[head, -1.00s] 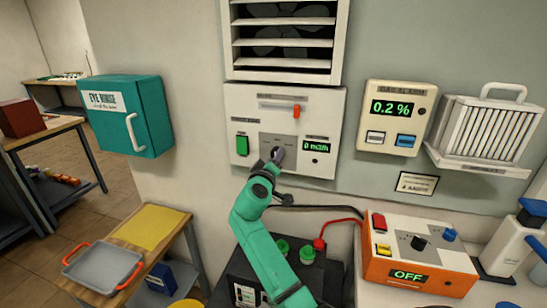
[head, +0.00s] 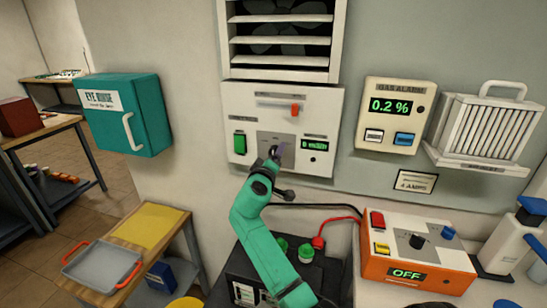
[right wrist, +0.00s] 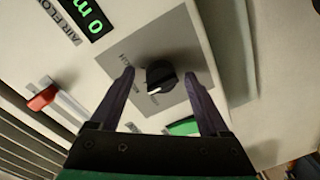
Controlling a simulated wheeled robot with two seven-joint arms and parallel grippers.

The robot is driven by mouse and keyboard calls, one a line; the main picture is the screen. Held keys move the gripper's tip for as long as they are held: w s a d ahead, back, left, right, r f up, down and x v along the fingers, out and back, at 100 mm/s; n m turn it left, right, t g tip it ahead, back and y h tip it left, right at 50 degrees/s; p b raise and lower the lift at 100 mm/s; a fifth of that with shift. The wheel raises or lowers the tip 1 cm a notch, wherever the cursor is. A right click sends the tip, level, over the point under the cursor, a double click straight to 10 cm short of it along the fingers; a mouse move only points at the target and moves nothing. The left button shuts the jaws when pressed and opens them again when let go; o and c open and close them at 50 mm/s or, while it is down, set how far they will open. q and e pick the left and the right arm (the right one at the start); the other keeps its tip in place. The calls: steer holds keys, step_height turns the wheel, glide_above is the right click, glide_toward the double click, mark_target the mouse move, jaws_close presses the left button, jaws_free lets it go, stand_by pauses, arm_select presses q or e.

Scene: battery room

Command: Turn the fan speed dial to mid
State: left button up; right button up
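The fan panel (head: 258,108) is a white box under the vent, with a green display. In the right wrist view the fan speed dial (right wrist: 161,78) is a black round knob with a white pointer on a grey plate (right wrist: 192,50). In the head view my right gripper (head: 281,151) hides the dial. My left gripper is not in view.
The panel also has a green switch (head: 240,143) and a red-orange slider (head: 295,110). A gas alarm (head: 393,117) hangs to the right and a teal eye rinse box (head: 125,115) to the left. An orange power unit (head: 415,252) reading OFF stands below right, with cables nearby.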

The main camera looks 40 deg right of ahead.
steer(key=f+b+v, duration=0.1)
steer(key=b+v, duration=0.4)
steer(key=v, duration=0.9)
steer(key=shift+s+a+r, duration=0.2)
steer(key=shift+r, duration=0.2)
